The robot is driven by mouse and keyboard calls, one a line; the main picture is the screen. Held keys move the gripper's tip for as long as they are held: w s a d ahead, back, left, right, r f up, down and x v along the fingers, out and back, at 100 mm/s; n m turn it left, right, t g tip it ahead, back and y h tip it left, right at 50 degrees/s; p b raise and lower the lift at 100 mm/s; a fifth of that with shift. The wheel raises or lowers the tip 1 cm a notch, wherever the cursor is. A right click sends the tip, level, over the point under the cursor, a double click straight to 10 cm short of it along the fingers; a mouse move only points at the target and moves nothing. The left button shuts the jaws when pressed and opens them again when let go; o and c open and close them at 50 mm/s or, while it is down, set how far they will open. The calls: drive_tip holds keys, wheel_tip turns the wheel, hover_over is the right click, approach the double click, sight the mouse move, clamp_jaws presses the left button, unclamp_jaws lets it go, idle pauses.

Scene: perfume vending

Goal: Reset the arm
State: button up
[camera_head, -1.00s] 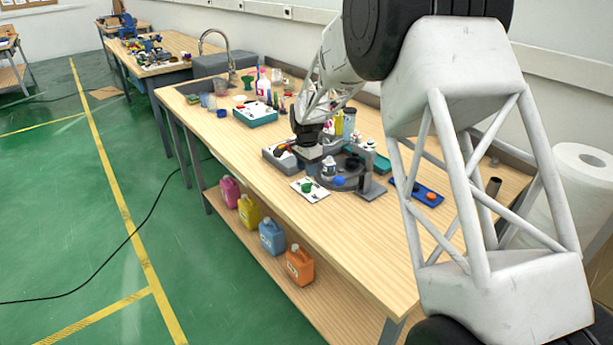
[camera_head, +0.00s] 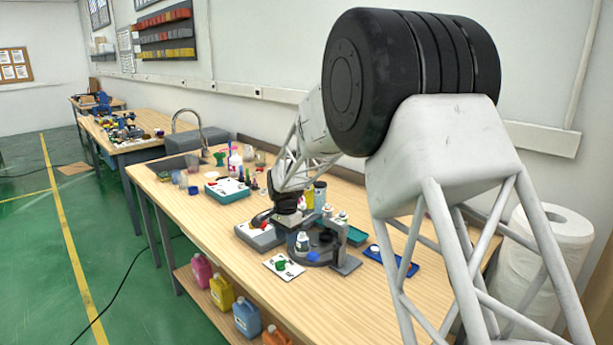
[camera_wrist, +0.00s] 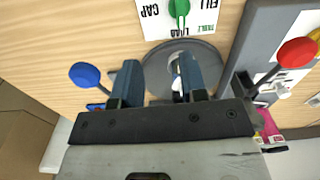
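My gripper (camera_wrist: 160,78) shows in the wrist view with its two blue-grey fingers apart, over a round grey base. A small pale object partly shows beside the right finger; I cannot tell whether they touch. In the head view my arm's end (camera_head: 288,206) hangs over the bench beside the dispensing station (camera_head: 345,265), its fingers hard to make out. A small white bottle (camera_head: 302,241) stands upright at the station, just right of the arm's end.
A dial card with a green knob (camera_wrist: 180,9) lies close by. A blue knob (camera_wrist: 85,75) and a red knob (camera_wrist: 297,52) flank the gripper. A blue tray (camera_head: 390,262) lies right of the station. The bench front (camera_head: 330,310) is clear.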

drive_tip(key=s+d+r+n, duration=0.1)
drive_tip(key=s+d+r, duration=0.45)
drive_tip(key=s, duration=0.25)
drive_tip(key=s+d+r+n+t, duration=0.1)
drive_tip(key=s+d+r+n, duration=0.1)
drive_tip(key=s+d+r, duration=0.5)
drive_tip(key=s+d+r+n, duration=0.1)
drive_tip(key=s+d+r, duration=0.35)
drive_tip(key=s, duration=0.45)
drive_tip(key=s+d+f+n, duration=0.1)
drive_tip(key=s+d, duration=0.3)
drive_tip(key=s, duration=1)
drive_tip(key=s+d+f+n+t, duration=0.1)
drive_tip(key=s+d+n, duration=0.2)
drive_tip(key=s, duration=1.1)
drive_tip(key=shift+d+f, duration=0.2)
drive_tip(key=shift+d, duration=0.9)
